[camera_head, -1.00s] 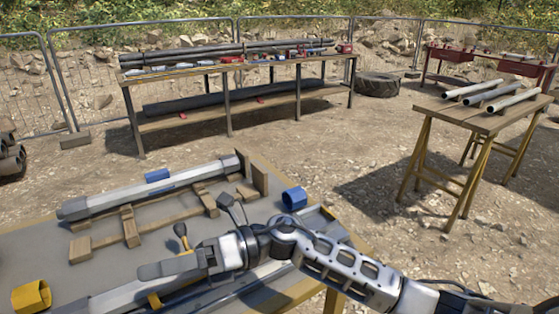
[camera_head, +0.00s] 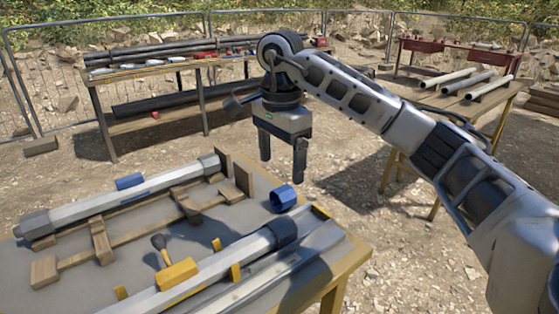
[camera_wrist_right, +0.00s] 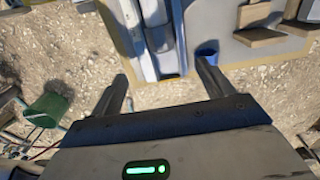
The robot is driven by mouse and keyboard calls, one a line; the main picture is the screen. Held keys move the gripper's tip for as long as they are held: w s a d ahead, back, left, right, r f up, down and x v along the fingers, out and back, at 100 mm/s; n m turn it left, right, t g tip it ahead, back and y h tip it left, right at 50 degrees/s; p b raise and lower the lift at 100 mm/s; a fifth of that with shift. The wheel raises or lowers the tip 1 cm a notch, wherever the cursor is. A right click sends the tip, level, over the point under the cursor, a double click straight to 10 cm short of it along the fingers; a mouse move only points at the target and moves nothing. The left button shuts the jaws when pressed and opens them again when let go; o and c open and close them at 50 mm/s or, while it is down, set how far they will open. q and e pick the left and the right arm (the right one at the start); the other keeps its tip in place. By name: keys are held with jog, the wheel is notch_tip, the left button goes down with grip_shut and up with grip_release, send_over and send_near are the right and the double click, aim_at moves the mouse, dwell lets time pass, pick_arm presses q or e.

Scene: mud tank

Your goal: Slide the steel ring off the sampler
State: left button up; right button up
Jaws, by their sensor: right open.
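The front sampler tube (camera_head: 222,263), long and pale, lies in yellow holders on the near table. A dark grey steel ring or collar (camera_head: 282,231) sits around its far right end. My right gripper (camera_head: 282,170) is open and empty, fingers down, above and behind the front tube's far end. The right wrist view shows the tubes (camera_wrist_right: 158,28) beyond the open fingers. My left gripper is out of view.
A blue ring (camera_head: 283,198) stands on the table behind the front tube's end, below my right gripper. A black-headed brush-like tool (camera_head: 158,242) lies between the tubes. A long bench (camera_head: 205,110) and a pipe table (camera_head: 470,95) stand behind on gravel.

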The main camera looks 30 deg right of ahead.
aim_at(281, 221)
notch_tip(281, 221, down, 16)
jog(key=shift+b, duration=0.35)
dwell(0.4)
jog(key=c, duration=1.3)
jog(key=shift+o, duration=0.2)
jog(key=shift+d, duration=0.1)
